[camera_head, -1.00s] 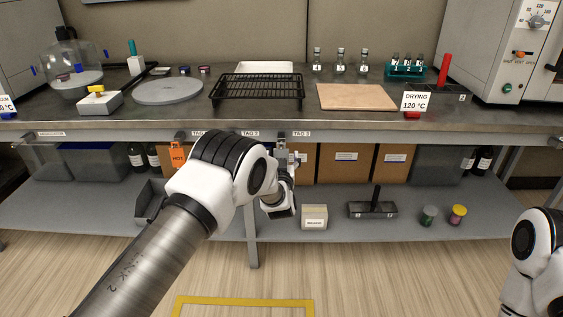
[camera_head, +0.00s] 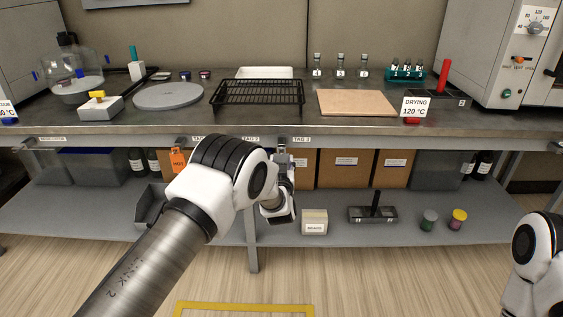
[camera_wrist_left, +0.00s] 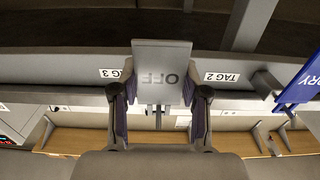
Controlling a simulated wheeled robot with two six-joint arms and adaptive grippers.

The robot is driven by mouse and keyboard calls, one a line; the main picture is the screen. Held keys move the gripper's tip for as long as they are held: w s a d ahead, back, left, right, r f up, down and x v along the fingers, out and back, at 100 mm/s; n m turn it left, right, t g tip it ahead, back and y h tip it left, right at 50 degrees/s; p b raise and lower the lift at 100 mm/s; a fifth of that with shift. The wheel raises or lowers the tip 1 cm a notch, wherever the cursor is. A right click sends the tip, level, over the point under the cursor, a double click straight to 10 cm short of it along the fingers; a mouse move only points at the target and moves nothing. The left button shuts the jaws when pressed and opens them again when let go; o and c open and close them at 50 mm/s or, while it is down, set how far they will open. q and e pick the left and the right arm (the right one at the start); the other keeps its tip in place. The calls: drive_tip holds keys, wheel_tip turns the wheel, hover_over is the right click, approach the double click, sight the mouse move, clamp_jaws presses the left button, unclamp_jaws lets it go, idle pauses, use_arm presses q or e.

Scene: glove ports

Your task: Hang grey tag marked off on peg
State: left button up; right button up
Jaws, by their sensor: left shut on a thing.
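The grey tag (camera_wrist_left: 160,62) marked OFF shows upside down in the left wrist view, between the fingers of my left gripper (camera_wrist_left: 160,102), which is shut on it. In the head view my left gripper (camera_head: 284,162) is at the bench's front rail, just left of the TAG 3 label (camera_head: 301,139); the forearm partly hides it. The TAG 3 label (camera_wrist_left: 112,73) and TAG 2 label (camera_wrist_left: 222,77) flank the tag in the wrist view. The peg by TAG 3 is hidden, seemingly behind the tag. I cannot tell whether they touch. My right gripper is out of view.
A blue tag (camera_wrist_left: 300,85) hangs near the TAG 2 label. An orange HOT tag (camera_head: 179,161) hangs farther left under the rail. Boxes (camera_head: 345,168), a small white box (camera_head: 314,221) and a black-handled tool (camera_head: 374,211) stand on the lower shelf (camera_head: 285,236).

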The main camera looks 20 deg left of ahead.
use_arm(q)
drive_tip(key=shift+s+d+p, duration=0.2)
drive_tip(key=shift+s+p, duration=0.15)
drive_tip(key=shift+s, duration=0.3)
drive_tip(key=shift+s+d+r+p, duration=0.2)
drive_tip(key=shift+s+r+p, duration=0.15)
drive_tip(key=shift+s+p, duration=0.35)
drive_tip(key=shift+f, duration=0.1)
drive_tip(key=shift+s, duration=0.15)
drive_tip(key=shift+s+d+p, duration=0.2)
drive_tip(key=shift+s+p, duration=0.3)
drive_tip(key=shift+s, duration=0.05)
drive_tip(key=p, duration=0.3)
approach(281, 161)
drive_tip(key=shift+w, duration=0.1)
